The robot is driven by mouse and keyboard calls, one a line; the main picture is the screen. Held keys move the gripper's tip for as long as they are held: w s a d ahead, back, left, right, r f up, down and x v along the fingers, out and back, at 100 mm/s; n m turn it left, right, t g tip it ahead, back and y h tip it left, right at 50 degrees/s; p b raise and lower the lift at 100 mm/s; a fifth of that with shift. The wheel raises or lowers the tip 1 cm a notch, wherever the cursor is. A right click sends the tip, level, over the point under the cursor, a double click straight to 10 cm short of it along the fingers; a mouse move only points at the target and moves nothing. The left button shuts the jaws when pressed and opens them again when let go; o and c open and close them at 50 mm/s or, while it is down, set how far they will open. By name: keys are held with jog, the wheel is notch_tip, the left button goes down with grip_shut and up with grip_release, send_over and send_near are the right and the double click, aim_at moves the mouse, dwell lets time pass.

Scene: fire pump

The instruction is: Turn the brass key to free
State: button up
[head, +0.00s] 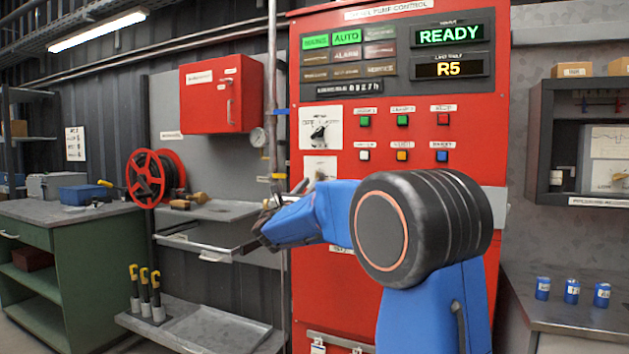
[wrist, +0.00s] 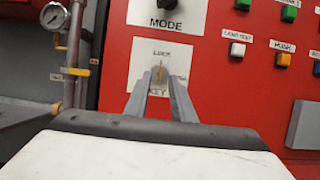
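The brass key (wrist: 160,72) sits upright in a round lock on a white plate (wrist: 143,56) in the wrist view. The plate reads LOCK above and KEY below, with a small label at its right partly hidden. In the head view the key plate (head: 320,163) is partly covered by my arm. My gripper (wrist: 159,76) points at the lock, with one finger either side of the key. A gap shows between the fingertips, so it looks open; I cannot tell how near the tips are to the panel. My gripper (head: 268,215) also shows in the head view.
The mode knob (wrist: 166,3) is just above the key plate. Push buttons (wrist: 237,49) are to the right. A vertical pipe (wrist: 73,60) with a gauge (wrist: 54,16) and yellow-handled valve stands left. A tray (head: 215,240) juts out left of the red cabinet (head: 400,185).

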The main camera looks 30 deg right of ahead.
jog(key=x, duration=0.4)
jog(key=shift+d, duration=0.1)
grip_shut()
